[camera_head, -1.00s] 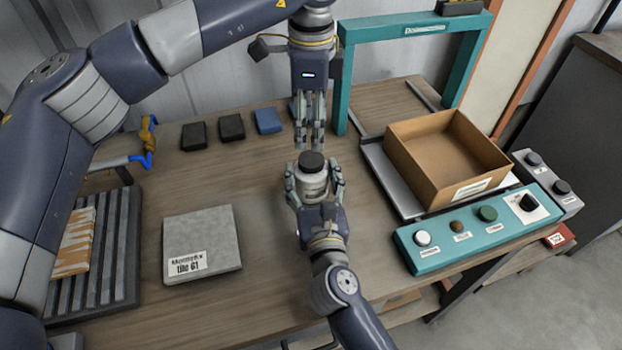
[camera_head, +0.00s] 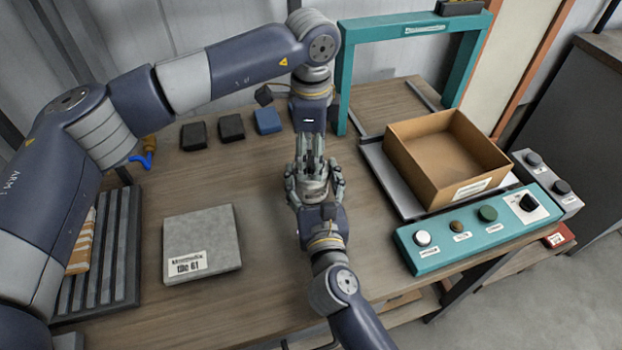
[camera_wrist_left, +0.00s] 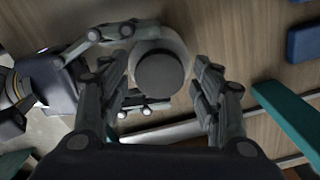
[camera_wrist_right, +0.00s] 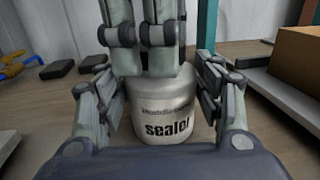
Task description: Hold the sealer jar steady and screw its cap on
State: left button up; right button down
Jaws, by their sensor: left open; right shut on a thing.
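The white sealer jar (camera_wrist_right: 168,118) stands upright on the table, its label facing the right wrist camera. My right gripper (camera_head: 315,190) is shut around the jar's body; its fingers also show on both sides in the right wrist view (camera_wrist_right: 165,100). The dark round cap (camera_wrist_left: 159,74) sits on top of the jar in the left wrist view. My left gripper (camera_head: 311,158) is above the jar, pointing down, with its open fingers on either side of the cap. Those fingers hide most of the cap in the head view.
A grey tile (camera_head: 202,240) lies left of the jar. Several dark and blue blocks (camera_head: 231,127) lie at the back.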

pick_arm(q)
jog(key=shift+c, duration=0.6)
jog(key=c, duration=0.9)
jog(key=o, duration=1.1)
jog(key=shift+r, duration=2.25)
jog(key=shift+r, duration=1.8)
jog(key=shift+c, duration=0.4)
